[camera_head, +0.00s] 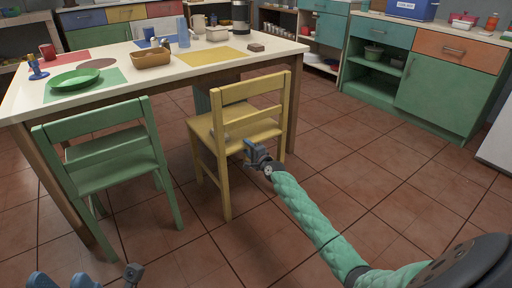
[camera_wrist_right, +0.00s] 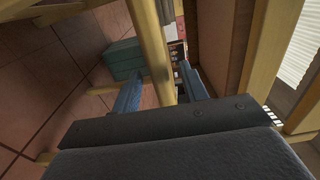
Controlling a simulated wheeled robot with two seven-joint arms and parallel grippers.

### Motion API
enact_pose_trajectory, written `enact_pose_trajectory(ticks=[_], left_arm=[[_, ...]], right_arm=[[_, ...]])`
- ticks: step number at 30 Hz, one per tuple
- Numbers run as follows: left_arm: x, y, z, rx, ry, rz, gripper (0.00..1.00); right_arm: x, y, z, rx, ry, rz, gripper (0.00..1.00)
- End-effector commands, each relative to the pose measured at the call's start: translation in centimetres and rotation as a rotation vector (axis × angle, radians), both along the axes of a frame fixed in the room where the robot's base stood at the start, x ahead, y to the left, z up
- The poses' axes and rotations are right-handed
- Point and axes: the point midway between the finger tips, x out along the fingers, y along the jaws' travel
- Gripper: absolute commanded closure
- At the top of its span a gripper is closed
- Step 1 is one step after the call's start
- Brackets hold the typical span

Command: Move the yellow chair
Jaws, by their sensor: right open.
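The yellow chair (camera_head: 239,115) stands upright at the front edge of the table, its back towards me and its seat partly under the tabletop. My right gripper (camera_head: 251,151) is at the lower part of the chair's back. In the right wrist view the blue fingers (camera_wrist_right: 160,90) are open, with a yellow bar (camera_wrist_right: 151,50) of the chair running between them. I cannot tell whether either finger touches it. My left gripper (camera_head: 58,280) shows only partly at the bottom left edge, away from the chair; its jaw state is unclear.
A green chair (camera_head: 112,163) stands to the left of the yellow one. The white table (camera_head: 124,88) behind holds a green plate, a brown dish and several other items. Green cabinets (camera_head: 437,92) stand at the right. The tiled floor (camera_head: 345,150) right of the yellow chair is clear.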

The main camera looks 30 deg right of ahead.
Motion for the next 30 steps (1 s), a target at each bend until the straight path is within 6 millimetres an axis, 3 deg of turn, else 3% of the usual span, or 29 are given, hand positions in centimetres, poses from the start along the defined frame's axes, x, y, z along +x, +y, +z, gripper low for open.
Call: enact_pose_trajectory(ticks=[6,16,17,23,30], left_arm=[[0.0,-0.2,-0.9,0.013,0.004,0.005,0.64],[0.1,-0.3,-0.9,0.016,0.005,0.006,0.64],[0.1,-0.3,-0.9,0.016,0.005,0.006,0.64],[0.1,-0.3,-0.9,0.017,0.004,0.005,0.64],[0.1,-0.3,-0.8,0.017,0.004,0.005,0.64]], right_arm=[[1.9,0.2,-0.1,0.0,0.0,0.001,0.56],[2.1,0.2,0.0,0.0,0.001,0.001,0.56],[2.1,0.2,0.0,0.0,0.001,0.001,0.58],[2.1,0.2,0.0,0.0,0.0,0.001,0.98],[2.1,0.2,0.0,0.0,0.0,0.0,1.0]])
